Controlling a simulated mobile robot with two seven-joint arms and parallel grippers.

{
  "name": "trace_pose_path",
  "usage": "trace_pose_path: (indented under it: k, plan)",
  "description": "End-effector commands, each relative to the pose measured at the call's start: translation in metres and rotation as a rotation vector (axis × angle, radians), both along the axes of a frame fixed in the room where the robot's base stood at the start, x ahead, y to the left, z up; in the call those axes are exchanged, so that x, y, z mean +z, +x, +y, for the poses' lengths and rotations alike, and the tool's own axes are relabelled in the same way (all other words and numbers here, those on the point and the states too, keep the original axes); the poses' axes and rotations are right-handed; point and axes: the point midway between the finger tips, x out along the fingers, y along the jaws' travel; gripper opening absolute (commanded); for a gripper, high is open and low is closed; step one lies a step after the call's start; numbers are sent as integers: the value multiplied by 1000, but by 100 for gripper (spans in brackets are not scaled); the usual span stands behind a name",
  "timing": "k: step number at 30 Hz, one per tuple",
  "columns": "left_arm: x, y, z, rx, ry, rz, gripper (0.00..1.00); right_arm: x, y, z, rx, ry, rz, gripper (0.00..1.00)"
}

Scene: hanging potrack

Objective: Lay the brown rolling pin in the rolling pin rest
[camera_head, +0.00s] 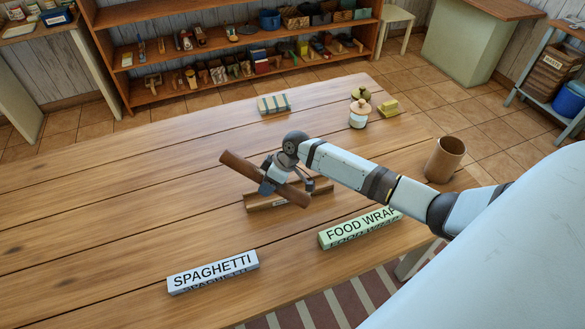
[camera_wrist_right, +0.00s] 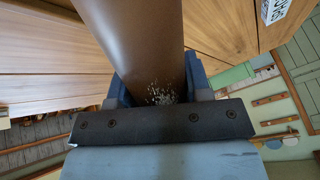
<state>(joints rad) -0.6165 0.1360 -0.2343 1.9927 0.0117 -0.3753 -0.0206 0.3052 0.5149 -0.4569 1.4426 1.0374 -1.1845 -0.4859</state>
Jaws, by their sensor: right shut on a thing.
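The brown rolling pin (camera_head: 240,170) is held in my right gripper (camera_head: 268,186) above the table, tilted down to the right in the head view. In the right wrist view the rolling pin (camera_wrist_right: 135,40) fills the space between the two blue fingers of my right gripper (camera_wrist_right: 160,92). The rolling pin rest (camera_head: 258,203) is a low wooden piece on the table, just below and behind the held pin. The gripper and pin hide part of it. I cannot tell whether the pin touches it. My left gripper is not in view.
A spaghetti box (camera_head: 213,272) and a food wrap box (camera_head: 350,230) lie toward the front. The table's left side (camera_head: 90,190) is clear.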

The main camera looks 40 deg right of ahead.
Motion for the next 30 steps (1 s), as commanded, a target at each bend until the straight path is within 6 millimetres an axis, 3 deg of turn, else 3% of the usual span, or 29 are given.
trace_pose_path:
  k: [6, 12, 20, 30]
  plan:
    - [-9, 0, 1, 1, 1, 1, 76, -4, 5, -54, 419, -250, 206, 13]
    - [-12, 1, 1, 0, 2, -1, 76, 12, 1, -86, 594, -384, 269, 13]
    - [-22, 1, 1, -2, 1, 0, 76, 4, 0, -89, 617, -398, 275, 13]
    - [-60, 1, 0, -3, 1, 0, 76, -31, 0, -89, 615, -397, 274, 13]
